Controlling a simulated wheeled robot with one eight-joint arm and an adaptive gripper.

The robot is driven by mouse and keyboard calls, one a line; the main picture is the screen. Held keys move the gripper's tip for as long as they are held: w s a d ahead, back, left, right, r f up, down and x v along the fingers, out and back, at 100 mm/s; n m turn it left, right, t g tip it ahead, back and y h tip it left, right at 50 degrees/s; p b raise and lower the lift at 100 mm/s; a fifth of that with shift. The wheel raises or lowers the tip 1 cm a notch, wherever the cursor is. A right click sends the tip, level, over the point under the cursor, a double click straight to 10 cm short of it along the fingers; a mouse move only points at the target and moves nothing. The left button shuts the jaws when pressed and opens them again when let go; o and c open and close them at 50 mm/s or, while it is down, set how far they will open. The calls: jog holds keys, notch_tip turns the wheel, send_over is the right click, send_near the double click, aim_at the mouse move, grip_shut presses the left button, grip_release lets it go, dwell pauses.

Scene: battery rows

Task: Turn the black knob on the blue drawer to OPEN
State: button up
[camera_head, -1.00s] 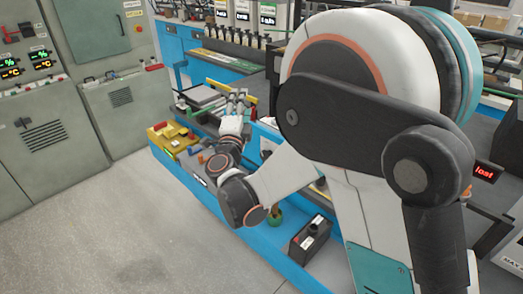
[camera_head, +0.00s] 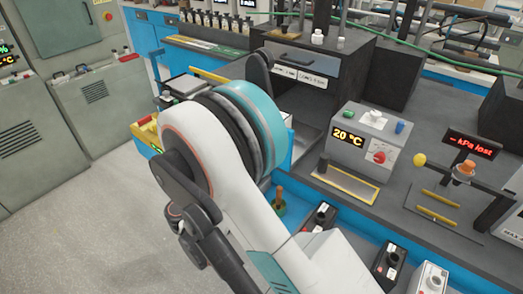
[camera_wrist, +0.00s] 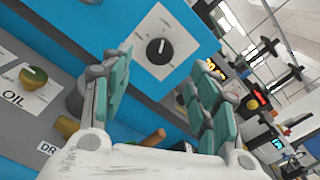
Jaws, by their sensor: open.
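In the wrist view a black knob (camera_wrist: 159,51) sits on a square white plate on the blue drawer front (camera_wrist: 75,45). A pale line marks the knob and small marks surround it; I cannot read them. My gripper (camera_wrist: 160,68) is open and empty. Its teal fingers stand apart, with the knob showing between and beyond their tips. The knob seems apart from the fingers, though the exact distance is unclear. In the head view my arm hides the gripper and the knob.
A grey box showing 20 °C (camera_head: 355,145) stands on the bench. A pressure display reading "kPa lost" (camera_head: 470,144) is farther right. The floor at left is clear.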

jog(key=b+x, duration=0.1)
jog(key=x, duration=0.7)
jog(key=shift+w+d+b, duration=0.25)
jog(key=shift+b, duration=0.1)
jog(key=shift+c, duration=0.6)
jog(key=c, duration=0.9)
